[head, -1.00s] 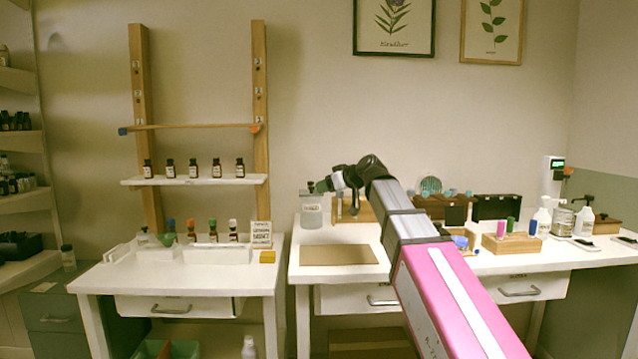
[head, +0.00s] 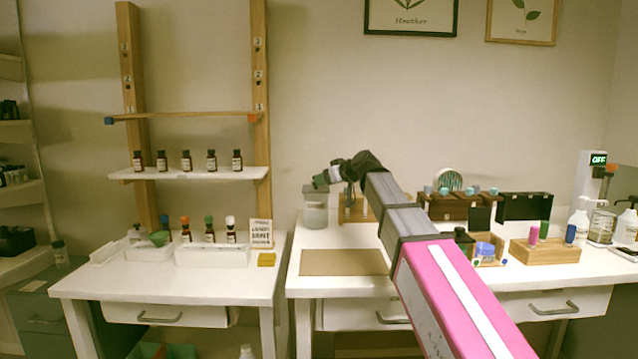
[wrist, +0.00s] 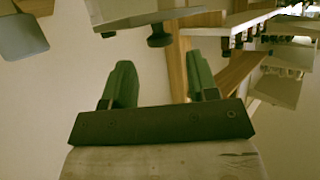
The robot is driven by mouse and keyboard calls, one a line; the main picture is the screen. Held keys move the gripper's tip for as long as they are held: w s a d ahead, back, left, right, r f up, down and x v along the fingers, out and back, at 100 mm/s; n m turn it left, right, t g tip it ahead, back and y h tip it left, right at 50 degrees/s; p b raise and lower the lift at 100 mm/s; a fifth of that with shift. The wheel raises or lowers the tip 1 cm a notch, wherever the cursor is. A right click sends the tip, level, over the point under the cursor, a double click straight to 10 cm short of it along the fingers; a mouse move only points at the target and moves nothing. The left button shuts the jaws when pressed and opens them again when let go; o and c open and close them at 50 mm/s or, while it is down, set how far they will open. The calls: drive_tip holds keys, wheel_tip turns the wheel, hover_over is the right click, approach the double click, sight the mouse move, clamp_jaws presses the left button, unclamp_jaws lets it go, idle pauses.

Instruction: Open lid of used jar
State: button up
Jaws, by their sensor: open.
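A grey, translucent jar (head: 315,214) with a flat lid stands at the back left of the right table, and its lid (head: 314,189) looks closed. I take it for the used jar; its label is not readable. My gripper (head: 321,181) shows small and dark green at the jar's lid height, overlapping it in the head view. I cannot tell how far apart they are in depth. In the wrist view my gripper (wrist: 163,78) is open, its two green fingers wide apart with nothing between them. The jar is not clearly recognisable there.
A brown mat (head: 343,263) lies in front of the jar. A wooden rack (head: 355,211) stands just right of it. The left table (head: 165,275) holds several bottles in white trays, below a bottle shelf (head: 190,173). My pink arm covers part of the right table.

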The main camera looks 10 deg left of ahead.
drive_tip(key=shift+x, duration=2)
drive_tip(key=shift+s, duration=0.1)
clamp_jaws()
drive_tip(key=shift+r, duration=0.1)
